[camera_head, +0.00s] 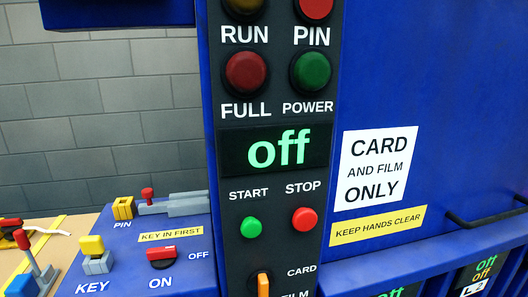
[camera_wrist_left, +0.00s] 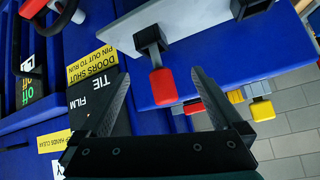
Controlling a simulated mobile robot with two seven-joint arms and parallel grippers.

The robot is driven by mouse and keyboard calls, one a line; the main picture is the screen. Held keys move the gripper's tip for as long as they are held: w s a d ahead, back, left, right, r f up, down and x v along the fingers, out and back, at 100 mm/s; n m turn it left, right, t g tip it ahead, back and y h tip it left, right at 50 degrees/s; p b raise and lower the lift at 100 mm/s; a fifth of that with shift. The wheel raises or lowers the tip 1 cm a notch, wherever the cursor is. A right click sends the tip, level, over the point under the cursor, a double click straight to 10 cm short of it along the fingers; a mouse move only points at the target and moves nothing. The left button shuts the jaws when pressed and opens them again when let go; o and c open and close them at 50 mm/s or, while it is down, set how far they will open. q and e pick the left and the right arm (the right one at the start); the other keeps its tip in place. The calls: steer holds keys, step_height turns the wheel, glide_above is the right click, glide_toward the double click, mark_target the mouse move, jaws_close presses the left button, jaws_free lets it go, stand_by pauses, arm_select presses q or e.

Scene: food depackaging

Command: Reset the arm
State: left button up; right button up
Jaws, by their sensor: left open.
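My left gripper (camera_wrist_left: 160,75) shows in the left wrist view with its two dark fingers spread wide, open and empty. A red-tipped lever (camera_wrist_left: 163,87) on a dark bracket appears in the gap beyond the fingertips; I cannot tell the exact distance. Neither arm shows in the head view, and my right gripper is in no view. The head view faces a blue machine with a dark control panel (camera_head: 232,200). Its display (camera_head: 276,151) reads "off" in green.
The panel holds a green start button (camera_head: 251,227), a red stop button (camera_head: 304,220) and an orange selector (camera_head: 263,284). On a blue ledge at left are a yellow key (camera_head: 92,245), a red ON/OFF switch (camera_head: 161,255) and a yellow pin block (camera_head: 123,208). A handle bar (camera_head: 480,219) juts out at right.

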arm_select(q)
steer(key=s+d+f+g+h, duration=0.1)
steer(key=s+d+f+g, duration=0.1)
steer(key=s+f+g, duration=0.65)
steer(key=s+f+t+b, duration=0.1)
steer(key=s+f, duration=0.2)
steer(key=f, duration=0.9)
steer(key=s+f+b, duration=0.1)
steer(key=s+f, duration=0.1)
steer(key=f, duration=0.9)
steer(key=s+a+f+g+b, duration=0.1)
steer(key=s+a+f+b, duration=0.1)
steer(key=s+f, duration=1.4)
steer(key=shift+a+f+m+b, duration=0.3)
steer(key=shift+a+f, duration=0.25)
steer(key=shift+a, duration=0.05)
